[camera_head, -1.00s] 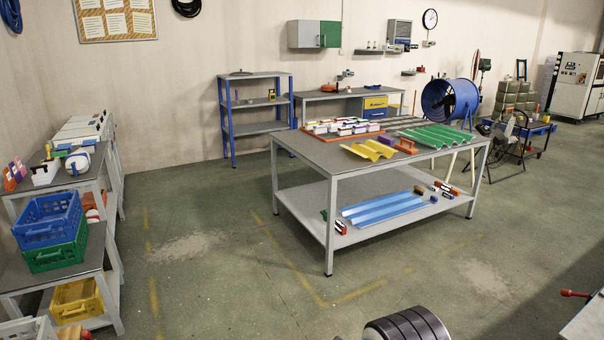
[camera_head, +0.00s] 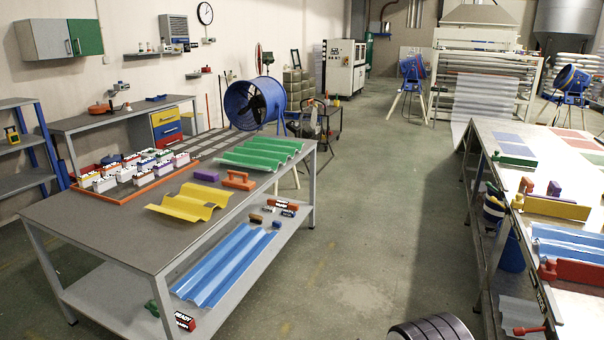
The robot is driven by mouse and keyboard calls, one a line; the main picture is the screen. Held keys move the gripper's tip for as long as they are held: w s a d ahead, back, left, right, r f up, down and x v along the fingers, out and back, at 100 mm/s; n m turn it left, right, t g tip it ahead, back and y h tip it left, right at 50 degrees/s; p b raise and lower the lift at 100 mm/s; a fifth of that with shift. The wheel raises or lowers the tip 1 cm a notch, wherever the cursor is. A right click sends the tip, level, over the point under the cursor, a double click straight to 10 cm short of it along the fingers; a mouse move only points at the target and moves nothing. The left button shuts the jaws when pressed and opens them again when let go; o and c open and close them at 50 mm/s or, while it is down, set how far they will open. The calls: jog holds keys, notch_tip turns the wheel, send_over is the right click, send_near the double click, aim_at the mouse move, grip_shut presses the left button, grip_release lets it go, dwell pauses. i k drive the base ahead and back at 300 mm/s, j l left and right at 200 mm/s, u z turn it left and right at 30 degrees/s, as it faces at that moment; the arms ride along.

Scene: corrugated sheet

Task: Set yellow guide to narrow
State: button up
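A yellow bar (camera_head: 556,208), which looks like the yellow guide, lies across the long table (camera_head: 505,132) at the right. Purple and orange upright pieces (camera_head: 553,188) stand beside it. Any narrow or wide marking is too small to read. Behind the bar is a green strip (camera_head: 514,160), and in front are a blue corrugated sheet (camera_head: 566,243) and a red bar (camera_head: 575,271). My gripper is not in view.
A grey table (camera_head: 85,225) at the left holds yellow (camera_head: 190,203) and green corrugated sheets, with a blue sheet (camera_head: 225,265) on its lower shelf. Clear floor (camera_head: 390,215) runs between the tables. A red-handled lever (camera_head: 528,330) sticks out at the lower right.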

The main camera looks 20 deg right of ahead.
aim_at(570, 210)
jog(key=i+l+z, duration=0.15)
jog(key=i+z, duration=0.3)
jog(key=i, duration=0.5)
jog(key=i+j+z, duration=0.2)
jog(key=i+z, duration=0.2)
jog(key=i, duration=0.55)
jog(key=i+l+u, duration=0.35)
jog(key=i+l, duration=0.25)
jog(key=i, duration=0.2)
jog(key=i+l+u, duration=0.3)
jog(key=i+l, duration=0.55)
jog(key=l, duration=0.3)
jog(key=i+l, duration=0.1)
jog(key=l, duration=0.3)
jog(key=i+l, duration=0.1)
jog(key=l, duration=0.35)
